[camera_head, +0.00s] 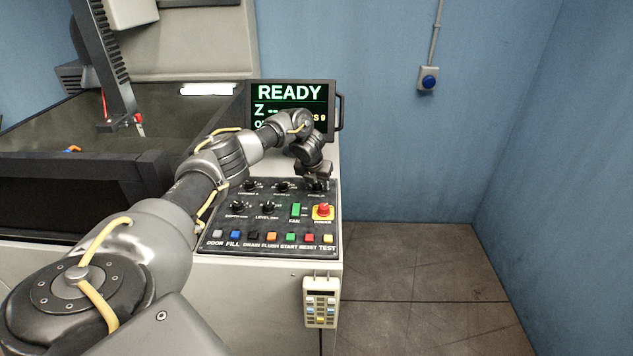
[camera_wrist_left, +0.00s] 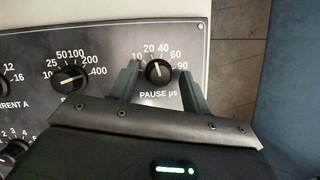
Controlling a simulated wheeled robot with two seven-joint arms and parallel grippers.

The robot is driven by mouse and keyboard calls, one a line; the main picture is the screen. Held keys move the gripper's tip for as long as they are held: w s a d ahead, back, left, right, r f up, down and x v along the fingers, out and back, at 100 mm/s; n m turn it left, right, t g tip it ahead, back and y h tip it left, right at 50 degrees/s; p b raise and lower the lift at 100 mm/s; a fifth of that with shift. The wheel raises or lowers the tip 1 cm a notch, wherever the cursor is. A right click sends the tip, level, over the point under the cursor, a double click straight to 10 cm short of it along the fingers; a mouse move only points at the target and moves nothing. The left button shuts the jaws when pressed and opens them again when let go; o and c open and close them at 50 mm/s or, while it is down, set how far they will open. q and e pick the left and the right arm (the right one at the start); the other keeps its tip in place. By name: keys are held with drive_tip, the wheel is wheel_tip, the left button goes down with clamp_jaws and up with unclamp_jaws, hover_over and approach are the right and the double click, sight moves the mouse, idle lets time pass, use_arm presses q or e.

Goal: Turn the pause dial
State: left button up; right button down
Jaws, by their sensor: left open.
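The pause dial (camera_wrist_left: 158,71) is a black round knob with a pale pointer line, labelled PAUSE µs, on the dark panel in the left wrist view. Its pointer is roughly upright, between the 20 and 40 marks. My left gripper (camera_wrist_left: 159,80) is open, with one finger on each side of the dial. A gap shows between the knob and each finger; contact is not visible. In the head view my left gripper (camera_head: 316,176) is over the panel's upper right corner and mostly hides the dial. My right gripper is in neither view.
Another dial (camera_wrist_left: 69,79), with marks up to 400, is just left of the fingers. The control panel (camera_head: 290,218) also holds a red power button (camera_head: 323,211) and a row of coloured buttons. A READY screen (camera_head: 290,105) stands behind. A handheld remote (camera_head: 321,302) hangs in front.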

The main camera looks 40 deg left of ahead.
use_arm(q)
drive_tip(key=shift+c, duration=0.5)
drive_tip(key=c, duration=0.9)
drive_tip(key=shift+r, duration=0.1)
